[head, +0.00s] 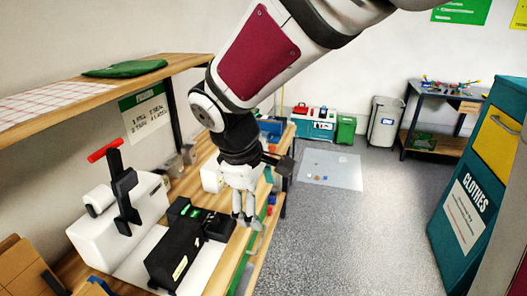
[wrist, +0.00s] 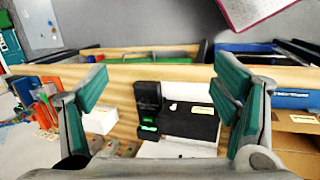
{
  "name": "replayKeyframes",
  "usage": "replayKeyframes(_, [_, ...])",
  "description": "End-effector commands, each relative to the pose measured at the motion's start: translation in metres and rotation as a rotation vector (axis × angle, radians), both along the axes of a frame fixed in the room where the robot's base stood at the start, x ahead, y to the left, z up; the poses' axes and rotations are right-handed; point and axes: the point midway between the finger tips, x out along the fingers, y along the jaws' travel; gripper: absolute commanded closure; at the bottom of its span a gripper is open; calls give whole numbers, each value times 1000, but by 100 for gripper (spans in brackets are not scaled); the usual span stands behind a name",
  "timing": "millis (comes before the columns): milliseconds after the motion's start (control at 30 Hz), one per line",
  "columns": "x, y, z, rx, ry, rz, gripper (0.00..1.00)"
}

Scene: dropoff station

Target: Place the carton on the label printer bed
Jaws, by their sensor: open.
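My gripper (head: 246,218) is open and empty above the front edge of the wooden bench. In the wrist view its two teal-padded fingers (wrist: 161,92) stand wide apart over the bench. A black device, apparently the label printer (head: 175,258), sits on a white base on the bench, with a green-lit unit beside it. It also shows in the wrist view (wrist: 190,122) below the gap between the fingers. Brown cardboard (head: 22,268) is at the lower left and also at the right of the wrist view (wrist: 300,145). I cannot tell which piece is the carton.
A white machine with a red handle (head: 108,222) stands behind the printer. A small white box (head: 211,178) is farther along the bench. A wooden shelf (head: 150,74) overhangs the back. A teal clothes bin (head: 480,180) stands right; the grey floor between is mostly clear.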

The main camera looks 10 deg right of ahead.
Motion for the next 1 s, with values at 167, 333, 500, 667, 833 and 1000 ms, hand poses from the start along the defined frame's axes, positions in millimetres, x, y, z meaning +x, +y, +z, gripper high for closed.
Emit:
replayKeyframes(167, [-39,-40,40,187,-88,-247,19])
replayKeyframes(333, [-81,-66,69,337,-185,-464,19])
replayKeyframes(500, [-122,-81,86,457,-291,-653,19])
replayKeyframes(667, [-146,-87,92,525,-365,-770,19])
replayKeyframes(833, [-155,-87,94,552,-395,-816,19])
replayKeyframes(1000, [-155,-87,94,553,-395,-819,19])
